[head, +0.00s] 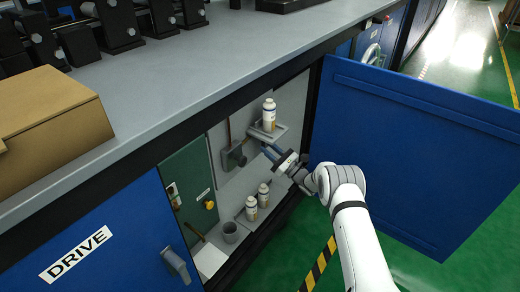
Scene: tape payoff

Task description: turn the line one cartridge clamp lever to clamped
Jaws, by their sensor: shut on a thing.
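My gripper (268,151) reaches into the open cabinet from the right, its fingers just below the small shelf with a white bottle. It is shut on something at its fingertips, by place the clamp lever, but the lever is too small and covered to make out. A dark grey block (234,156) is mounted on the back panel just left of the fingertips. The white bottle (269,116) with a tan label band stands upright on the grey shelf (280,133). Whether it is the line one cartridge cannot be told, nor can the lever's angle.
Two more bottles (251,208) and a grey cup (230,232) stand low in the cabinet. A green panel (190,182) is at its left. The blue door (410,135) hangs open behind my arm. The grey countertop (215,50) overhangs the opening; a cardboard box (50,118) lies on it.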

